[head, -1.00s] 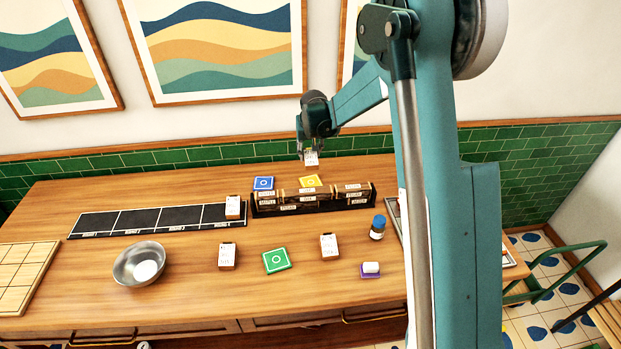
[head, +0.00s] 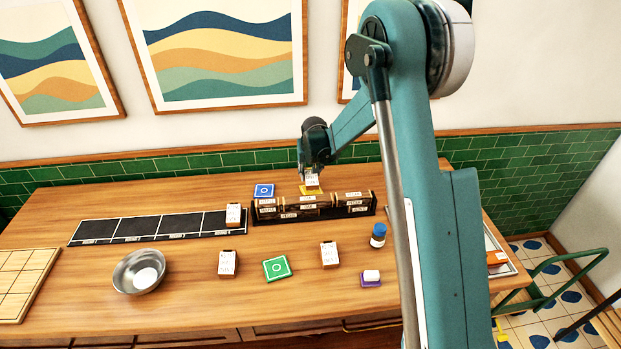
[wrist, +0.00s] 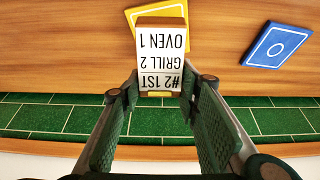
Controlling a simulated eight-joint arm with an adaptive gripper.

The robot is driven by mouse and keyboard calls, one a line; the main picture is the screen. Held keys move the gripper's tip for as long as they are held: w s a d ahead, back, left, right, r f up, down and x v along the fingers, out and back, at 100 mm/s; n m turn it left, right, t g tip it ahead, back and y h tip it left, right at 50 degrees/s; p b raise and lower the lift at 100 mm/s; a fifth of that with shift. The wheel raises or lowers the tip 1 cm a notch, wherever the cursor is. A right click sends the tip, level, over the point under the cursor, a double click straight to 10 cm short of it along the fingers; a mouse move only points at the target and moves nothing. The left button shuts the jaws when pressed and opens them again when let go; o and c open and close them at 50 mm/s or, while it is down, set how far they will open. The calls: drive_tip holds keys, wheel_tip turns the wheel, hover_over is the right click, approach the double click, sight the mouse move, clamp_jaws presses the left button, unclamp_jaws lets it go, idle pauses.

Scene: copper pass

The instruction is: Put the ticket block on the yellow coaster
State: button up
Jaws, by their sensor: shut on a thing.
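The ticket block (wrist: 160,55), white-faced with black lettering and wooden edges, is between the fingers of my gripper (wrist: 162,100) in the wrist view. My gripper is shut on it. In the head view the block (head: 312,180) is at my gripper (head: 311,173), over the yellow coaster (head: 304,190) behind the dark rack. The yellow coaster also shows in the wrist view (wrist: 133,14), partly hidden by the block. I cannot tell whether the block touches the coaster.
The dark rack (head: 290,211) with labels stands just in front of the yellow coaster. A blue coaster (head: 264,190) lies to its left. Other similar blocks stand at the black strip (head: 150,226) and near the green coaster (head: 277,268). A metal bowl (head: 124,275) is front left.

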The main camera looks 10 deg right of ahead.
sight(311, 177)
drive_tip(key=shift+f, duration=1.6)
drive_tip(key=shift+f, duration=0.2)
drive_tip(key=o, duration=0.9)
drive_tip(key=shift+r, duration=0.15)
drive_tip(key=shift+v, duration=6.05)
drive_tip(key=shift+s+r, duration=0.1)
